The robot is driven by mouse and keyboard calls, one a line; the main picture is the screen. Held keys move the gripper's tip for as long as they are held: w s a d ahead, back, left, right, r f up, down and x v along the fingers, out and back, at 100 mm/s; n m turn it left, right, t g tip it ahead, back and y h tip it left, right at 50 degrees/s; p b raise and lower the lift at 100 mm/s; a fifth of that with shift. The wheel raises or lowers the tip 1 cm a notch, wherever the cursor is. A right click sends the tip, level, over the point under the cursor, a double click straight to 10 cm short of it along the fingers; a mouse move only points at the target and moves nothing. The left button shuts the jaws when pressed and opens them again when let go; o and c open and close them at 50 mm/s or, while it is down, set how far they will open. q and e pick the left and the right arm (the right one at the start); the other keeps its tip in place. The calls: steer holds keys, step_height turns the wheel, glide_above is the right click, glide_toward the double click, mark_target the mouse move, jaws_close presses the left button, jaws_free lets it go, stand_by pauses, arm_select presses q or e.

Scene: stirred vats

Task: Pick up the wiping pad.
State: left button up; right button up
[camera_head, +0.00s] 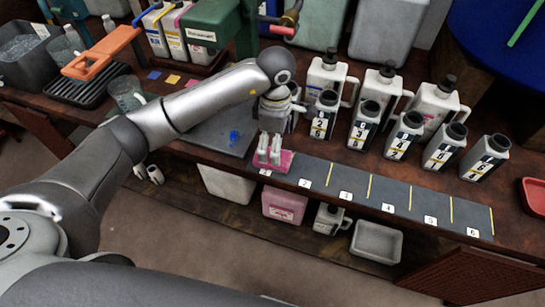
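The pink wiping pad (286,161) lies at the front edge of the table, at the left end of the dark numbered strip. My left gripper (269,158) points down over its left part and hides some of it. Two pale fingertips show side by side, with a narrow gap, at the pad. I cannot tell whether they grip it or only stand at it. The pad looks low at the table surface. My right gripper cannot be made out.
Numbered bottles (403,136) and larger jugs (381,91) stand right of the gripper. A grey plate with a blue patch (234,137) lies to the left, near a glass beaker (126,94). The numbered strip (375,191) is clear. A red tray (534,194) sits at far right.

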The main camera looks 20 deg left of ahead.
mark_target(286, 156)
arm_select(q)
steer(key=shift+w+a+f+p, duration=0.1)
steer(key=shift+a+f+p, duration=0.15)
steer(key=shift+f, duration=1.15)
steer(key=shift+w+a+f+p, duration=0.1)
steer(key=shift+f+p, duration=0.1)
steer(key=shift+f, duration=1.15)
steer(key=c, duration=0.9)
